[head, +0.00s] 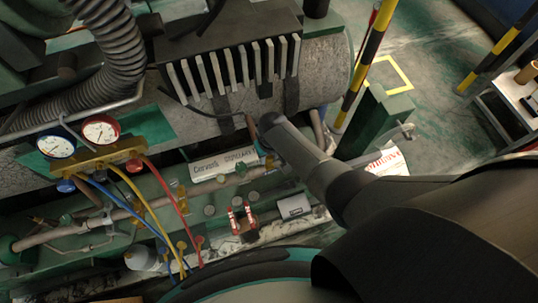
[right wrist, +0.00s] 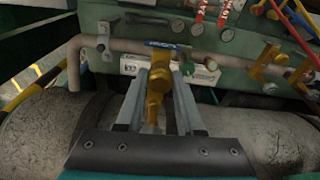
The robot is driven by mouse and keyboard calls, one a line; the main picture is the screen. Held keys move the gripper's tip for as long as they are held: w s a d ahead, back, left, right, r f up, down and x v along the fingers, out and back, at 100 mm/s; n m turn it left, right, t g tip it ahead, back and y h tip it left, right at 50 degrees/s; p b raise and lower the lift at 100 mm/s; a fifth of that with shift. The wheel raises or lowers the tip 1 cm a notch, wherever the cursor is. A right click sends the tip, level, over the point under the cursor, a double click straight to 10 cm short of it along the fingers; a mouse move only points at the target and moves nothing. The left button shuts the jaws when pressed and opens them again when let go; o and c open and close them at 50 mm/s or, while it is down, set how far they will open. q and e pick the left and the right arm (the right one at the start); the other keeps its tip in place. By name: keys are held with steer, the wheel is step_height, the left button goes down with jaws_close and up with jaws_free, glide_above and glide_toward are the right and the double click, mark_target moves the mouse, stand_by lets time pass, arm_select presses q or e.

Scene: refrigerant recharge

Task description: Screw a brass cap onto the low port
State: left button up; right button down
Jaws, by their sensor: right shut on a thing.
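My right gripper (head: 262,135) reaches in from the right in the head view, down at the pipework beside the grey cylinder. In the right wrist view, its two grey fingers (right wrist: 157,88) are shut on a brass piece (right wrist: 155,84), which looks like the brass cap. In the head view the arm hides the cap. My left gripper is not in view.
A brass manifold (head: 100,163) with a blue gauge (head: 56,143) and a red gauge (head: 101,131) stands at the left, its blue, yellow and red hoses hanging down. Red-tagged valves (head: 242,219) stand below the white label plate (head: 222,164). A striped post (head: 367,62) rises behind.

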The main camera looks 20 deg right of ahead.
steer(key=m, duration=0.2)
steer(key=shift+s+m, duration=0.1)
steer(key=shift+m, duration=0.2)
steer(key=shift+m+h, duration=0.3)
steer(key=shift+m, duration=0.1)
steer(key=shift+f, duration=0.1)
steer(key=shift+a+m, duration=0.1)
steer(key=shift+m, duration=1.1)
steer(key=c, duration=1)
jaws_free()
steer(key=shift+m, duration=0.4)
steer(key=o, duration=0.5)
steer(key=shift+o, duration=0.2)
